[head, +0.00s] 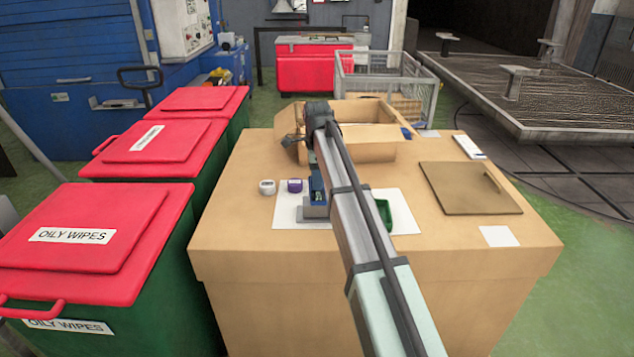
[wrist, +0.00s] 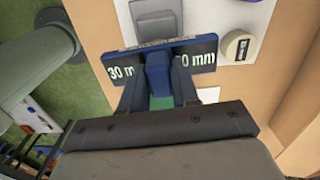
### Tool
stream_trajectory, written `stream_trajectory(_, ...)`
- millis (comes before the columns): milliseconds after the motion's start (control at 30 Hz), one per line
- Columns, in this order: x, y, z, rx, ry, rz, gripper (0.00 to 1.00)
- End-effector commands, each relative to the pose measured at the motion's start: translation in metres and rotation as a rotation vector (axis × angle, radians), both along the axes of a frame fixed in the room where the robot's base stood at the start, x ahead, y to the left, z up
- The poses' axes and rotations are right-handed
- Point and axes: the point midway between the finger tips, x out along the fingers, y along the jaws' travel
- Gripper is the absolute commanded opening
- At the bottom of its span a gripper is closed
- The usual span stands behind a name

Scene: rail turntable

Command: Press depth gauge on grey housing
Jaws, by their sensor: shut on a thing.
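The depth gauge is a blue block with a wide bar and dark panels marked in mm. It shows in the head view (head: 318,184) at the arm's far end and in the wrist view (wrist: 157,66). My gripper (wrist: 158,90) is shut on its narrow blue stem, with a finger on each side. The grey housing (head: 315,213) stands on the white mat (head: 285,217), directly under or just in front of the gauge. It also shows beyond the gauge's bar in the wrist view (wrist: 157,22). Whether gauge and housing touch, I cannot tell.
A white pot (head: 267,187) and a purple pot (head: 295,185) stand left of the gauge. A green tray (head: 384,214) lies right of my arm. An open cardboard box (head: 362,152) stands behind, and a brown board (head: 465,190) lies right. Red-lidded bins flank the left.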

Motion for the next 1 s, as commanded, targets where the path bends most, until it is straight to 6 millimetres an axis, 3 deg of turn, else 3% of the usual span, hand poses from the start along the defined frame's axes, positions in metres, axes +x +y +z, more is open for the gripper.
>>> stream_trajectory(700,0.000,0.000,0.047,0.000,0.000,0.000,0.06)
stream_trajectory(1000,0.000,0.000,0.052,0.000,0.000,0.000,0.06)
